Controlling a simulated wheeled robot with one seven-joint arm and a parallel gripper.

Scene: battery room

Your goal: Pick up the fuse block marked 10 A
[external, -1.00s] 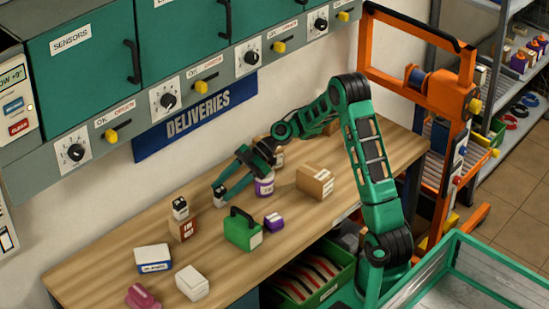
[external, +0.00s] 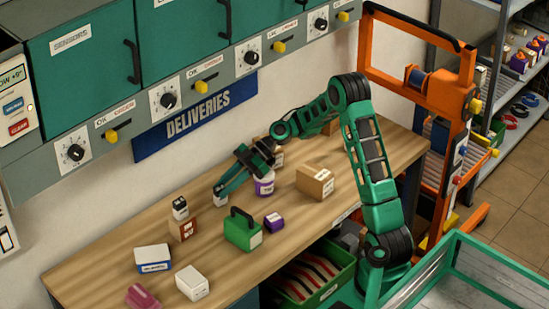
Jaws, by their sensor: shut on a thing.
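My gripper (external: 220,192) reaches down and left over the workbench from the arm at the back. It is shut on a small pale block (external: 221,202), which is at or very near the bench top; I cannot tell if it touches. The fingers hide the block's upper part, and its marking is too small to read, so I cannot confirm 10 A. Another small dark-and-white block (external: 180,208) sits on a brown box (external: 183,229) to the left. A small purple block (external: 273,223) lies to the right.
A purple-and-white jar (external: 264,186) stands close to the gripper. A green handled case (external: 242,231), a cardboard box (external: 315,182), a blue-and-white box (external: 153,258), a white box (external: 192,283) and a pink item (external: 142,297) are on the workbench (external: 105,254). Cabinets overhang the back.

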